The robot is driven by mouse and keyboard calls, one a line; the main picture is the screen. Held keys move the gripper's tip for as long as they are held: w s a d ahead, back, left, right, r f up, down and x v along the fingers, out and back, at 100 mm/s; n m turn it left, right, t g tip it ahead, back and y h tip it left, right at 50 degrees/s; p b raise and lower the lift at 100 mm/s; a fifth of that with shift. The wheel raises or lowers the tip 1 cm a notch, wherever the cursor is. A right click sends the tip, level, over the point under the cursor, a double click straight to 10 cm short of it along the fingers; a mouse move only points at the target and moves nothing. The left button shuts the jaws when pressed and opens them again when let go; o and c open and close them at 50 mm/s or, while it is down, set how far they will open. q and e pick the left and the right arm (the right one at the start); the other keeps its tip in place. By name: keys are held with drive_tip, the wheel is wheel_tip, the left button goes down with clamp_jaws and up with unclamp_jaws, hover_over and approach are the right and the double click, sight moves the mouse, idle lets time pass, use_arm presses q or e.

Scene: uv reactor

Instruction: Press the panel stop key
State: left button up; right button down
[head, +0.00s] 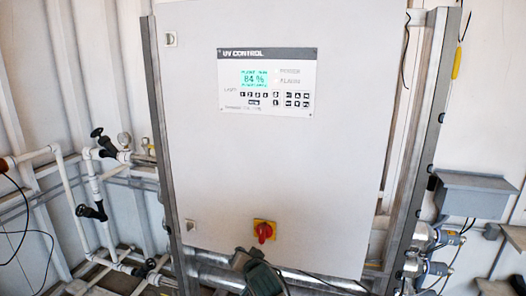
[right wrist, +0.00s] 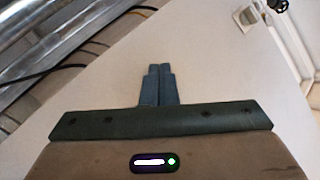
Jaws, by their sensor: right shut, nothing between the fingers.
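The UV control panel (head: 267,58) is on the upper part of a large white cabinet door. It has a lit green display (head: 254,78) reading 84 % and several small dark keys (head: 275,99) below it. The key labels are too small to tell which one is the stop key. My right gripper (head: 240,254) is low in the head view, far below the panel and just below the red knob. In the right wrist view its two fingers (right wrist: 158,85) are together and empty, with the pale cabinet surface behind them. My left gripper is not in view.
A red rotary knob on a yellow plate (head: 264,232) sits on the lower door. Latches (head: 170,39) are at the door's left edge. White pipes and valves (head: 98,185) stand at left, a grey box (head: 474,194) at right. The door between knob and panel is clear.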

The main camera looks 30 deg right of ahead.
sight(276, 94)
drive_tip(key=r, duration=0.3)
drive_tip(key=r+m+t, duration=0.1)
drive_tip(key=r, duration=0.3)
drive_tip(key=r+t, duration=0.1)
drive_tip(key=r, duration=0.2)
drive_tip(key=shift+w+d+r+m, duration=0.2)
drive_tip(key=shift+d+r+m, duration=0.1)
drive_tip(key=shift+r+m, duration=0.1)
use_arm(q)
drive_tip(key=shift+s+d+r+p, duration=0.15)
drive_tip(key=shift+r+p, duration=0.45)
drive_tip(key=shift+p, duration=0.05)
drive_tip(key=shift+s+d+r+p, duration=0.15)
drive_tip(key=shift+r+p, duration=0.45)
use_arm(e)
drive_tip(key=s+r+m+t+h, duration=0.1)
drive_tip(key=s+r, duration=0.3)
drive_tip(key=r, duration=0.7)
drive_tip(key=s+a+r+m+t+h, duration=0.1)
drive_tip(key=s+r+m+t, duration=0.3)
drive_tip(key=r, duration=0.8)
drive_tip(key=s+r+m+t+h, duration=0.1)
drive_tip(key=s+r, duration=0.4)
drive_tip(key=r, duration=0.7)
drive_tip(key=shift+s+a+m+t, duration=0.15)
drive_tip(key=shift+a+m+t, duration=0.15)
drive_tip(key=shift+m+t, duration=0.55)
drive_tip(key=shift+d, duration=0.1)
